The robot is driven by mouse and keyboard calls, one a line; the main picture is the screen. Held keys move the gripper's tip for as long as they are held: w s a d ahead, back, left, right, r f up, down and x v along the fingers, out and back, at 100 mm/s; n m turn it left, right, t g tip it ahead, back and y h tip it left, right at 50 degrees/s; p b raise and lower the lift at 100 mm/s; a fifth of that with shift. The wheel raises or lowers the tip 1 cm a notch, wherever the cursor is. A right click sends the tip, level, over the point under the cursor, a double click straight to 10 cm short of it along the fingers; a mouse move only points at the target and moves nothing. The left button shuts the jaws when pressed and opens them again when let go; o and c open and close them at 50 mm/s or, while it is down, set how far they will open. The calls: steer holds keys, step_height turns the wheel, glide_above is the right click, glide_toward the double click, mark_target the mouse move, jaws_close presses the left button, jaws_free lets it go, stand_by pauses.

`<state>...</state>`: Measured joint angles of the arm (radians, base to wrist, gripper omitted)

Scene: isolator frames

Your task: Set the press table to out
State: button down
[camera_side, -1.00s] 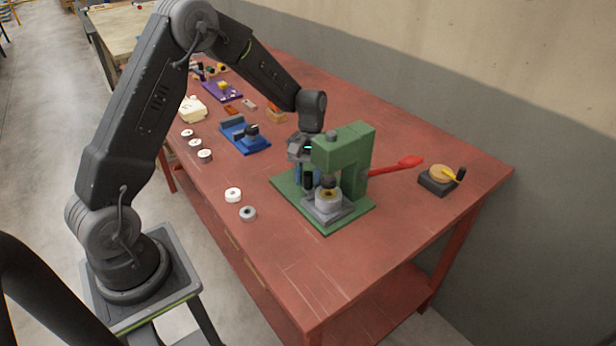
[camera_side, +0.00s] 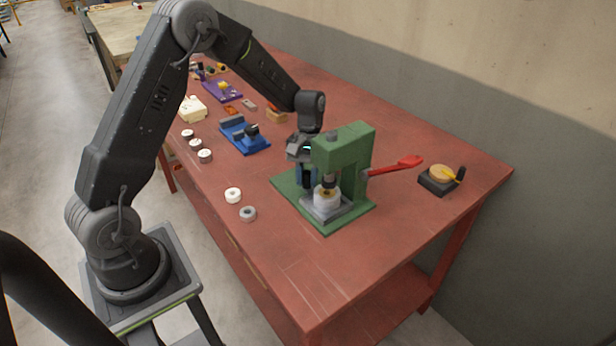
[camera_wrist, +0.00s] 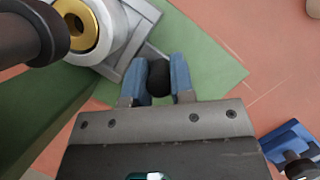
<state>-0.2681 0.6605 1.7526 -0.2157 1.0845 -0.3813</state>
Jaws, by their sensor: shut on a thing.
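The green press (camera_side: 345,150) stands on its green base plate near the right part of the bench. Its light grey press table (camera_side: 345,211) sits low on the plate and carries a pale ring-shaped part with a gold centre (camera_side: 326,194), under the ram. In the wrist view the gold centre (camera_wrist: 77,31) shows beside the dark ram. My gripper (camera_wrist: 158,78) points down at the press's left side. Its blue fingers are shut on a round black knob (camera_wrist: 157,76) beside the table. The knob's link to the table is partly hidden.
A red lever (camera_side: 395,166) sticks out right of the press. Two rings (camera_side: 240,204) lie in front, and a blue fixture (camera_side: 244,137) stands left. The front right of the bench is clear.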

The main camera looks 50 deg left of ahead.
steer(key=a, duration=1)
steer(key=shift+a+r, duration=0.1)
steer(key=shift+a, duration=0.25)
steer(key=c, duration=1.3)
jaws_free()
steer(key=shift+a, duration=0.1)
steer(key=shift+o, duration=0.2)
steer(key=shift+w+r, duration=0.1)
steer(key=shift+r, duration=0.15)
steer(key=v, duration=1.3)
steer(key=shift+r, duration=0.15)
